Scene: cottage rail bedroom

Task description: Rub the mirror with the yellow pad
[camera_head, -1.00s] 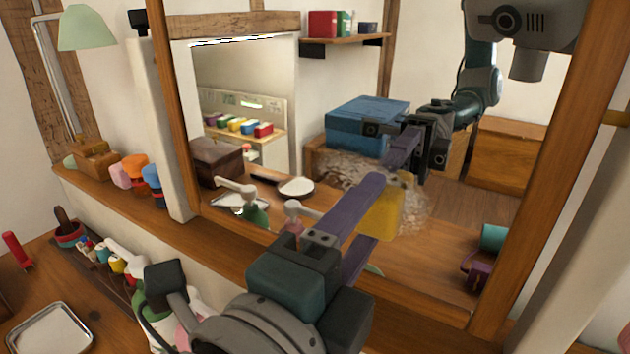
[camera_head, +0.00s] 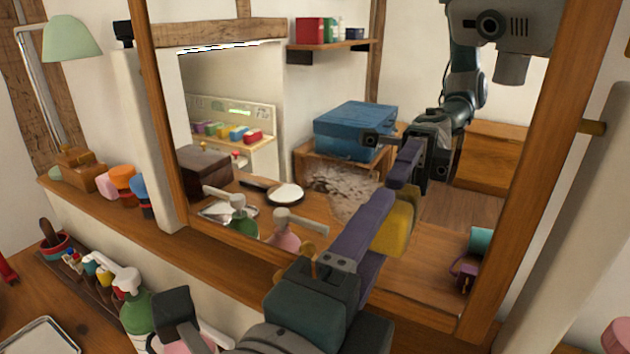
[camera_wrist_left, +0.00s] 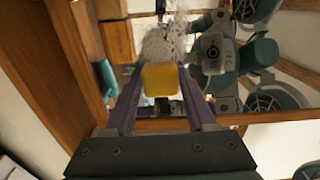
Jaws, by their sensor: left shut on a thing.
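The mirror (camera_head: 425,275) stands in a wooden frame, leaning across the head view. A grey-white speckled smudge (camera_head: 338,184) marks its glass, left of the pad. It also shows in the left wrist view (camera_wrist_left: 166,45). My left gripper (camera_head: 382,222) has its purple fingers shut on the yellow pad (camera_head: 398,224) and holds it at the glass. Whether the pad touches the glass I cannot tell. In the left wrist view the pad (camera_wrist_left: 160,78) sits between both fingertips. The arm and head in the glass are my reflection. My right gripper is not in view.
A wooden ledge (camera_head: 240,258) runs below the mirror. At lower left are a green spray bottle (camera_head: 134,300), a tray of small bottles (camera_head: 90,278) and a metal tray (camera_head: 42,338). Colored containers (camera_head: 123,183) and a green lamp (camera_head: 70,40) stand left of the mirror.

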